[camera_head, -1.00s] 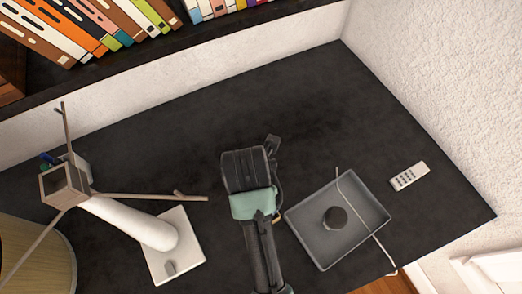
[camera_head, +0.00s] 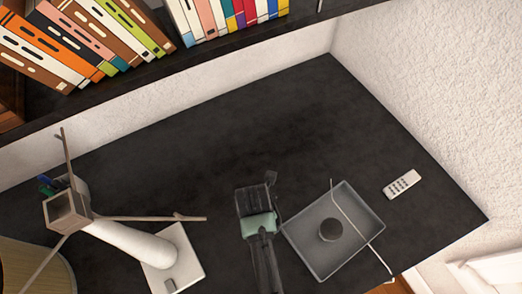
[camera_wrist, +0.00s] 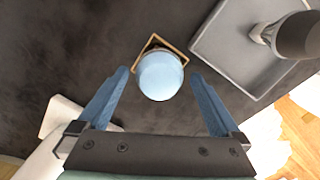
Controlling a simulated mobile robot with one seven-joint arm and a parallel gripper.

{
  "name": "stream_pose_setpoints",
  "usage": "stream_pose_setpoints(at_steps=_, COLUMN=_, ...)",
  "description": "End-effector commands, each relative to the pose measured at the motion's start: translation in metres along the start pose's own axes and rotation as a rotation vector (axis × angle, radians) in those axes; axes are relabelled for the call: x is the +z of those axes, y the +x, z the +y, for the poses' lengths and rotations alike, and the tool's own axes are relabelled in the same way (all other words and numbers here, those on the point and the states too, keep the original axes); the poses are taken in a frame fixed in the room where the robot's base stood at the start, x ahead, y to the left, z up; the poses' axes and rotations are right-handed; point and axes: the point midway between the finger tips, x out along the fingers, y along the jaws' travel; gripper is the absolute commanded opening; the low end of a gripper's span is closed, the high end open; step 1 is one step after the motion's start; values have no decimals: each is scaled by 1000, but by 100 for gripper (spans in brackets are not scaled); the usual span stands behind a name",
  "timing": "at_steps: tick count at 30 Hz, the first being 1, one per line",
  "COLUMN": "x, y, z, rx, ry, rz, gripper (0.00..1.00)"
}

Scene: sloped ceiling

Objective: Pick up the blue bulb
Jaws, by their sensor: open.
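The pale blue rounded bulb (camera_wrist: 161,84) shows in the middle of the wrist view, in front of a thin wooden square rim (camera_wrist: 152,40). I cannot tell whether it stands inside that rim or over it. My gripper (camera_wrist: 159,74) is open, with one blue finger to the left of the bulb and one to the right; the bulb appears between the fingertips, with gaps on both sides. In the head view my gripper (camera_head: 254,205) is over the dark table, left of the grey tray, and the bulb is hidden there.
The grey tray (camera_head: 301,236) holds a dark round object (camera_head: 331,230) and has a thin pale rod across it. A remote (camera_head: 402,184) lies at right. The table's back (camera_head: 290,110) is clear.

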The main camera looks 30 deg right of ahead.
Motion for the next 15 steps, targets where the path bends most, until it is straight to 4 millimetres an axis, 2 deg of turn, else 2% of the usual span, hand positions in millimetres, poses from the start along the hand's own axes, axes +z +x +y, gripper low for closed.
stream_pose_setpoints(at_steps=6, x=0, y=20, z=0, rx=0, ry=0, rz=0, gripper=100)
stream_pose_setpoints(at_steps=14, x=0, y=21, z=0, rx=1, ry=-1, rz=-1, gripper=100)
stream_pose_setpoints(at_steps=15, x=0, y=21, z=0, rx=1, ry=-1, rz=-1, gripper=93)
